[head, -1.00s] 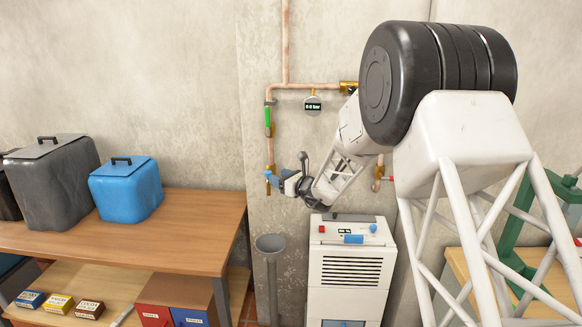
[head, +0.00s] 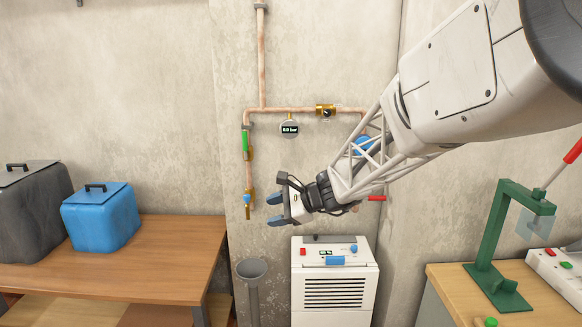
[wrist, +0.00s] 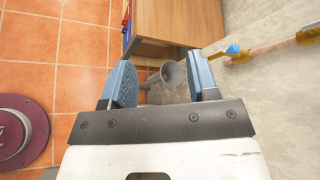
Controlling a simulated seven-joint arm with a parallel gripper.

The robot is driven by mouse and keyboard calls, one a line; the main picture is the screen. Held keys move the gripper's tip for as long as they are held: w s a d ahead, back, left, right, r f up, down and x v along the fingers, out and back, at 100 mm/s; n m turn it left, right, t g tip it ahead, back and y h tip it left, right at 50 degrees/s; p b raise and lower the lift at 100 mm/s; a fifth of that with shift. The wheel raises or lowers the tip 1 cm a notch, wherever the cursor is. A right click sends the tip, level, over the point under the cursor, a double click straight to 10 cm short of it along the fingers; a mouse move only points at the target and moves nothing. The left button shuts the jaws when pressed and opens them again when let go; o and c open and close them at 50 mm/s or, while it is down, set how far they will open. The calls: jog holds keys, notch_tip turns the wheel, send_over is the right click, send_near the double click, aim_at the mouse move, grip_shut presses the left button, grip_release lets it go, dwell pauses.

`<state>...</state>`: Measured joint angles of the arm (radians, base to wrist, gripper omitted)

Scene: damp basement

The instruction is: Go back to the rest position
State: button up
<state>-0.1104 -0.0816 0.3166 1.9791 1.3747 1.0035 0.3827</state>
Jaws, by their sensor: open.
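My gripper (head: 275,209) is open and empty, its two blue fingers pointing left in the head view. It is in mid-air in front of the wall, just right of the lower end of the copper pipe (head: 261,60) and above the white dehumidifier-like unit (head: 335,292). In the wrist view my gripper (wrist: 160,78) has its fingers spread with nothing between them. A grey funnel-topped pipe (wrist: 173,74) shows beyond the fingertips. My arm comes in from the upper right.
A wooden bench (head: 130,270) with a blue lidded container (head: 100,218) stands left. A green press-like stand (head: 490,240) is on a bench at right. The grey funnel (head: 252,268) stands below the pipe. A blue-handled tap (wrist: 233,49) shows in the wrist view.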

jog(key=s+d+n+h, duration=0.4)
jog(key=s+d, duration=0.3)
jog(key=s, duration=0.5)
jog(key=s+d+f+n+h, duration=0.1)
jog(key=s+d+n+h, duration=0.3)
jog(key=s+d, duration=0.4)
jog(key=s+d+f+n+h, duration=0.1)
jog(key=s+d+n+h, duration=0.3)
jog(key=s, duration=1.3)
jog(key=d+n, duration=0.1)
jog(key=d, duration=0.2)
jog(key=shift+d+f+g, duration=0.15)
jog(key=shift+d+g, duration=0.1)
jog(key=shift+g, duration=0.05)
